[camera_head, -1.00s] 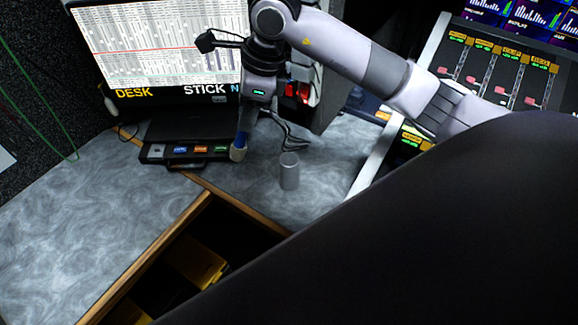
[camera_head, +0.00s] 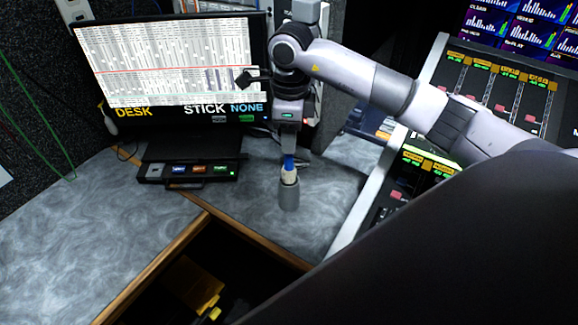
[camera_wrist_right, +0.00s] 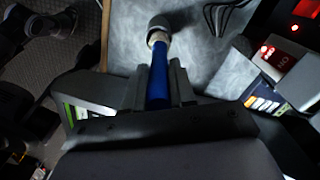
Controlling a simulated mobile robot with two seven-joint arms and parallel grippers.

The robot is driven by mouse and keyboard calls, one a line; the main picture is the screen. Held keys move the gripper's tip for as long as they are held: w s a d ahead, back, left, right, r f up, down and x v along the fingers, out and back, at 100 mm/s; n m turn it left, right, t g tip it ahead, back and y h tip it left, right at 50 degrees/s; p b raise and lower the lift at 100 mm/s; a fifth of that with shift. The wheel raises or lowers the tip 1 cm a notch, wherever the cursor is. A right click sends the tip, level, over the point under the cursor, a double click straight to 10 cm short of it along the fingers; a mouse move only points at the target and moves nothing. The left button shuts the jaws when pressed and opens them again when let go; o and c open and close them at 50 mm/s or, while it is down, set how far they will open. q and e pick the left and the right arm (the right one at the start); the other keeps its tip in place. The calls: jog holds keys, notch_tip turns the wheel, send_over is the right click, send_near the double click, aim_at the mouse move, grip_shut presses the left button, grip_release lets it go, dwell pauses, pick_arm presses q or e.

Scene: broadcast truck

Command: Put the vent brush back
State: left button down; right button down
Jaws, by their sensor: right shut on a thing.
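The vent brush (camera_head: 289,173) has a blue handle and a pale bristle end pointing down. My right gripper (camera_head: 289,156) is shut on its blue handle, which also shows in the right wrist view (camera_wrist_right: 160,78). The brush hangs roughly upright above a grey cylindrical cup (camera_head: 289,194) on the desk. In the head view its pale end overlaps the cup's mouth; I cannot tell how far inside it is. The cup also shows in the right wrist view (camera_wrist_right: 158,23), just beyond the brush's end. My left gripper is not in view.
A monitor (camera_head: 175,70) stands at the back left with a dark box (camera_head: 187,172) with lit labels before it. A mixing console (camera_head: 350,235) is at the right. An open drawer with yellow items (camera_head: 195,285) lies below the desk's wooden edge. The left desk (camera_head: 120,230) is clear.

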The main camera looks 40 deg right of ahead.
aim_at(289, 158)
notch_tip(289, 158, down, 9)
jog(key=shift+r, duration=0.1)
jog(key=c, duration=0.9)
grip_release()
notch_tip(289, 158, up, 12)
jog(key=shift+s+b, duration=0.1)
jog(key=shift+b, duration=0.2)
